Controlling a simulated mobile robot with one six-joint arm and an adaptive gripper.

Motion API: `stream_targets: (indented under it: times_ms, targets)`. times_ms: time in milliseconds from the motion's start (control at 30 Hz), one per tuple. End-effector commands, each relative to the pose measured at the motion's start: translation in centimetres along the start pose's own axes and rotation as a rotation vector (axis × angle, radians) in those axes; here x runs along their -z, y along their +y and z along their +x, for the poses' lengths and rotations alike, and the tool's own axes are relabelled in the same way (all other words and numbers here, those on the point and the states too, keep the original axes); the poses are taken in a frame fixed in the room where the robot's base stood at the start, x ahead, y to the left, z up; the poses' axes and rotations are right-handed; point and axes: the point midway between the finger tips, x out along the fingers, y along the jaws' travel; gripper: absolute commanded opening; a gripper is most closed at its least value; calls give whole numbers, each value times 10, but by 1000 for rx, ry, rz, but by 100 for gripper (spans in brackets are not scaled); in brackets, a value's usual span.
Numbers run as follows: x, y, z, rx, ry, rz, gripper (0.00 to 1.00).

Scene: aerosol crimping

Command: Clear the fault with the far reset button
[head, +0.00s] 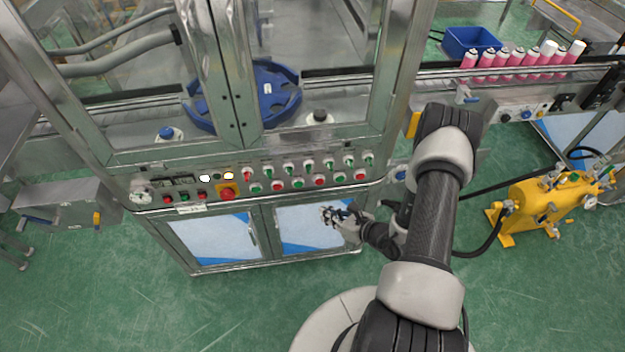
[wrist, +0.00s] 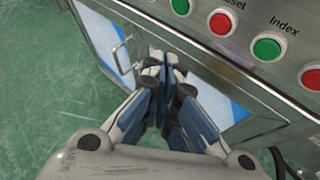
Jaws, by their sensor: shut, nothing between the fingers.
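The control panel on the machine front carries a row of red and green push buttons. In the wrist view a red button (wrist: 222,22) has a label above it that is cut off and reads like "reset". To its right is a green button (wrist: 267,48) labelled "Index", then another red button (wrist: 311,78) at the edge. In the head view the row ends at the right with a red button (head: 360,175); the labels are too small to read there. My gripper (head: 327,215) is shut and empty, below the button row in front of the cabinet doors, apart from the buttons.
Selector switches (head: 308,167) line the upper row. Cabinet doors (head: 212,239) have protruding handles. A yellow unit (head: 545,202) stands at right.

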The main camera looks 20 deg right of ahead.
Motion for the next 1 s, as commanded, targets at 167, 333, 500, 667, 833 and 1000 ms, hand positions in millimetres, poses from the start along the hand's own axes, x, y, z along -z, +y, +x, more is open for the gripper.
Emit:
stream_targets:
  times_ms: [167,333,500,667,833,1000]
  targets:
    - [16,-6,-1,37,7,42,0]
    - [16,-6,-1,38,7,42,0]
    - [15,-6,0,37,7,41,0]
    - [12,-12,6,36,8,38,0]
    - [0,-24,22,36,5,35,0]
    - [-11,-37,39,35,6,37,0]
